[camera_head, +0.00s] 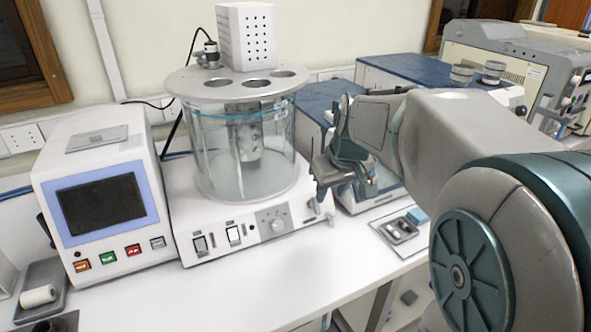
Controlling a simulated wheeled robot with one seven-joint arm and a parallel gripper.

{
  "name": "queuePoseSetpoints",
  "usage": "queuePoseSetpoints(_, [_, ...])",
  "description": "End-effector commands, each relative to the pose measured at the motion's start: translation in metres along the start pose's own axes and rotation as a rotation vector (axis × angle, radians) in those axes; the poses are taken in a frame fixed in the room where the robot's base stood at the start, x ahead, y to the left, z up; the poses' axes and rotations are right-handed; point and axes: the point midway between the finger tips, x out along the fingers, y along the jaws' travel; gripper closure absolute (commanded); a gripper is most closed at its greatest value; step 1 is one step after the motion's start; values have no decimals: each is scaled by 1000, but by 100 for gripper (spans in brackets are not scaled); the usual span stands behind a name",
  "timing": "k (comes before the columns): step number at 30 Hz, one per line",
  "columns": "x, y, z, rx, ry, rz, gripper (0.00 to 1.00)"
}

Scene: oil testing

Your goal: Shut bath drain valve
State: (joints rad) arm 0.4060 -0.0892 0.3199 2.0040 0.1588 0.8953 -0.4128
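The bath is a clear glass cylinder (212,160) under a round grey lid, standing on a white base (205,268). The base front carries switches and a round dial (277,223). A small metallic fitting (312,208), possibly the drain valve, shows at the right end of the base front; its setting is too small to tell. My gripper (341,196) points down beside the right end of the base, close to this fitting. I cannot tell whether they touch. The fingers are small and partly overlapped by my wrist, so their opening is unclear.
A white control box (135,246) with a dark screen stands left of the bath. A tray with small parts (386,228) lies right of my gripper. Blue-topped machines (405,68) stand behind my arm. The bench front (240,300) is clear.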

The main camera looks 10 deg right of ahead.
Motion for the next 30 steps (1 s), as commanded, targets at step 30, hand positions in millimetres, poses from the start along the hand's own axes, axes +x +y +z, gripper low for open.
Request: queuePoseSetpoints(30, [129, 14, -46, -56, 46, -41, 64])
